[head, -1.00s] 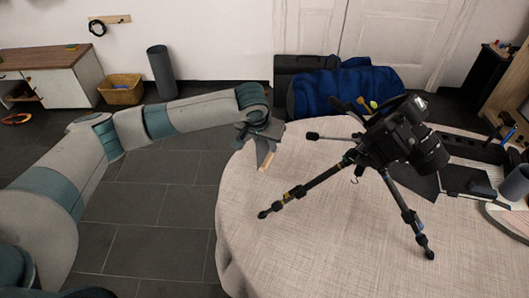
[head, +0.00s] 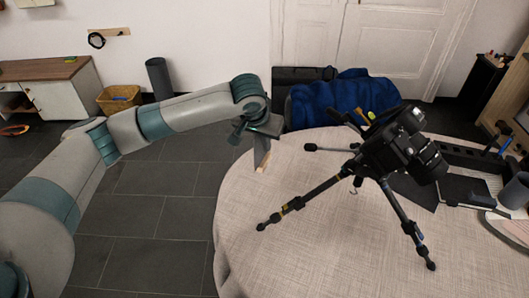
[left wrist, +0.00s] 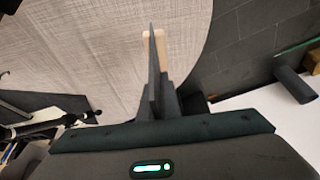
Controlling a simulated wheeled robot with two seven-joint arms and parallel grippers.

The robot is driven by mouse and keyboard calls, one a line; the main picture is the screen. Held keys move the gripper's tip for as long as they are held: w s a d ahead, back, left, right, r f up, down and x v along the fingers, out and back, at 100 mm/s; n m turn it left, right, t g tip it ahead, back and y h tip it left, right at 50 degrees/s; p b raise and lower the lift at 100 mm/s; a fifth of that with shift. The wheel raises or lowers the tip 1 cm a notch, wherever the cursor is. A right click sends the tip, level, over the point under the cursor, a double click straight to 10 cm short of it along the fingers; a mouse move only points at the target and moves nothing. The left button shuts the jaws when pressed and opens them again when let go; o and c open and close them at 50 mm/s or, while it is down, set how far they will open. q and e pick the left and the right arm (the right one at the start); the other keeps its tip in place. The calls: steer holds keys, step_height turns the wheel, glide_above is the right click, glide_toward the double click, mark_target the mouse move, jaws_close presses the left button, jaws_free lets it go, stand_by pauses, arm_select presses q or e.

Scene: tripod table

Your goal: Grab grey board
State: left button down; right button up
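My left gripper (head: 262,158) points down over the left edge of the round table. Its fingers look like one slab there. In the left wrist view the fingers (left wrist: 154,75) meet in a narrow grey wedge, so it looks shut. A small tan piece (left wrist: 146,48) shows behind the fingertips. It also shows at the fingertips in the head view (head: 263,164); I cannot tell whether it is held. A flat dark grey board-like piece (head: 415,192) lies right of centre on the table, partly behind the tripod. My right gripper is not in view.
The table (head: 340,250) has a pale woven cloth. A black tripod with a camera (head: 400,150) stands on it, legs spread. A black tray (head: 475,155) and a grey cup (head: 514,190) are at the right. The cloth left of the tripod is mostly clear.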

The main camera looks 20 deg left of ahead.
arm_select(q)
step_height(320, 180, up, 5)
steer(key=shift+r, duration=0.1)
stand_by(0.7)
